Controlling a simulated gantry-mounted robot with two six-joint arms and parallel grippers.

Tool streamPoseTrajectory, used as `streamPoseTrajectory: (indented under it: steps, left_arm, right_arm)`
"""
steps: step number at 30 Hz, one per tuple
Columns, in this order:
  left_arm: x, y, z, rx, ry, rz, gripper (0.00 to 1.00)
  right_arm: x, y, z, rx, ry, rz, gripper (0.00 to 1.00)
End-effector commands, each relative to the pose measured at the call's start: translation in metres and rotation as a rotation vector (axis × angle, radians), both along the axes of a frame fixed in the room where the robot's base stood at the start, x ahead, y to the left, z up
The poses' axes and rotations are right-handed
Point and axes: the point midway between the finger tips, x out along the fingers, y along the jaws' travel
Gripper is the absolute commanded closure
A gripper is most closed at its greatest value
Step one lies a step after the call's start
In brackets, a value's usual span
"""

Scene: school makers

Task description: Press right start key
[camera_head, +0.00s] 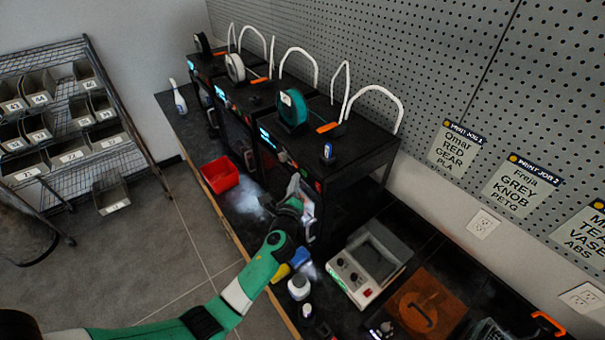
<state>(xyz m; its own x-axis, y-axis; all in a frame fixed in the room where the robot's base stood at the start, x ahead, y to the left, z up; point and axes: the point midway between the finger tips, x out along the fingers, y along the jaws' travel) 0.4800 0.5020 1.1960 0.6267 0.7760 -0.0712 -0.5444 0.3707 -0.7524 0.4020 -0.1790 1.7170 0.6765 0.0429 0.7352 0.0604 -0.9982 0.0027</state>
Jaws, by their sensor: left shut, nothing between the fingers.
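The right-hand printer (345,158) is a black box with a lit blue screen (266,138) on its front. Small coloured marks, one of them red (318,186), show near its right front corner. I cannot tell which mark is the right start key. My left arm, green and white, reaches in from the lower left. My left gripper (300,187) is shut and empty, close to the front of this printer. I cannot tell whether it touches the printer, and it hides part of the front. My right gripper is not in view.
Two more black printers (245,98) stand farther along the bench. A red bin (220,175) sits at the bench's front edge. A grey device with knobs (368,262), a white bottle (299,287) and a brown board (428,305) lie nearer. Floor at the left is mostly clear.

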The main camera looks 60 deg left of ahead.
Motion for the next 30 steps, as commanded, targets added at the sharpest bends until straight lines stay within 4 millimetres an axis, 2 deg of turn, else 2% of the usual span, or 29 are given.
streamPoseTrajectory:
  steps: [30]
  left_arm:
    - [0.0092, 0.0008, 0.0000, 0.000, 0.000, 0.000, 1.00]
  right_arm:
    - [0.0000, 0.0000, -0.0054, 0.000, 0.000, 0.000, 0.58]
